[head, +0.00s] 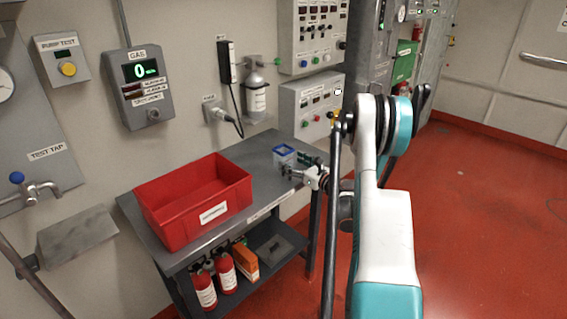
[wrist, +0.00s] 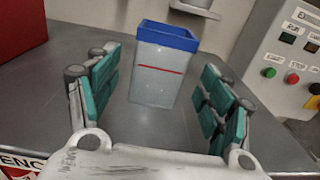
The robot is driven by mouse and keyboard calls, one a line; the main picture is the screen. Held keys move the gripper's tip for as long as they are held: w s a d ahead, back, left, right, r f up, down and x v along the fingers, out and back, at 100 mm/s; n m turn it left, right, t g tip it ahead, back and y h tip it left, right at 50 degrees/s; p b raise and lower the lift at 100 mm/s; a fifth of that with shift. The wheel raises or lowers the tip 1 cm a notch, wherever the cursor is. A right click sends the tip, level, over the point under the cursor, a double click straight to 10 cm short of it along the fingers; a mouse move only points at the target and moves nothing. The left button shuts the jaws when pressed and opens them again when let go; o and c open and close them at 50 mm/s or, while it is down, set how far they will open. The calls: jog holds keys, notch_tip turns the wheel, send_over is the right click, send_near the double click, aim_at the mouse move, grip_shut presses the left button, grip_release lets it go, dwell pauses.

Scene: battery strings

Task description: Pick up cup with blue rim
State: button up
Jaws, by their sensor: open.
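The cup with the blue rim (wrist: 166,75) stands upright on the grey table in the wrist view. It has a pale, squarish body with a red line across it. It also shows small near the table's far right corner in the head view (head: 284,154). My gripper (wrist: 160,98) is open, with one finger pad to the left of the cup and one to the right. There are gaps between both pads and the cup, which sits slightly ahead, between the fingers. In the head view my gripper (head: 302,168) is beside the cup, low over the table.
A red bin (head: 196,201) stands on the left part of the grey table (head: 262,200). The wall behind carries a gas bottle (head: 256,92) and control boxes (head: 308,107). Red extinguishers (head: 226,272) stand on the lower shelf. Red floor lies open at right.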

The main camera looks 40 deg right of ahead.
aim_at(289, 160)
jog(key=w+b, duration=0.1)
jog(key=w, duration=0.1)
jog(key=w+b, duration=0.1)
jog(key=w, duration=0.2)
jog(key=shift+w+a+r, duration=0.1)
jog(key=shift+a+r, duration=0.05)
jog(key=shift+r, duration=0.05)
jog(key=c, duration=1.1)
